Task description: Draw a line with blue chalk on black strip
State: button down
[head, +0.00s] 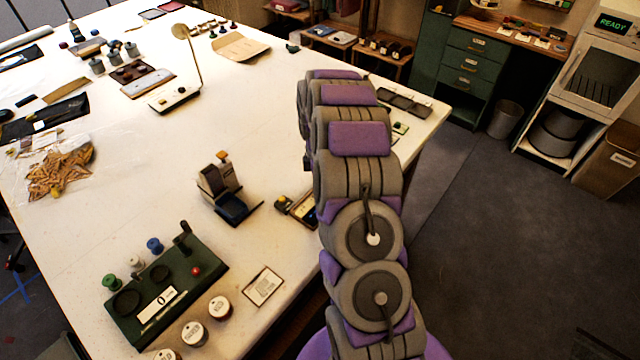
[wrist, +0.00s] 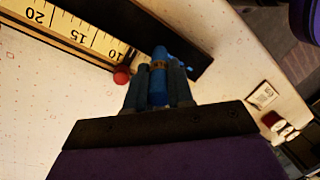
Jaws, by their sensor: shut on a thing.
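My gripper (wrist: 160,90) shows in the wrist view. Its dark blue fingers are shut on a stick of blue chalk (wrist: 159,70) with a brownish band around it. The chalk points up the picture, and its tip overlaps the lower edge of the black strip (wrist: 165,32). I cannot tell whether the tip touches the strip. A small bright blue mark (wrist: 182,67) shows just right of the tip, at the strip. In the head view my arm hides the gripper and the chalk, and I cannot make out the strip there.
In the wrist view, a yellow-edged ruler (wrist: 75,35) lies along the strip's left side, with a red knob (wrist: 121,75) at its near end. A small card (wrist: 262,95) lies at right. The white table (head: 110,215) holds a green board (head: 165,290) and a dark stapler-like device (head: 225,190).

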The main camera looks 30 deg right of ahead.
jog(key=shift+d, duration=0.15)
jog(key=shift+w+d, duration=0.25)
jog(key=shift+d, duration=0.35)
jog(key=shift+w+d+p, duration=0.1)
jog(key=shift+d+p, duration=0.05)
jog(key=shift+p, duration=0.15)
jog(key=shift+w+d, duration=0.15)
jog(key=shift+d, duration=0.3)
jog(key=shift+r, duration=0.15)
notch_tip(320, 180, up, 6)
jog(key=shift+f+p, duration=0.2)
jog(key=shift+p, duration=0.85)
dwell(0.5)
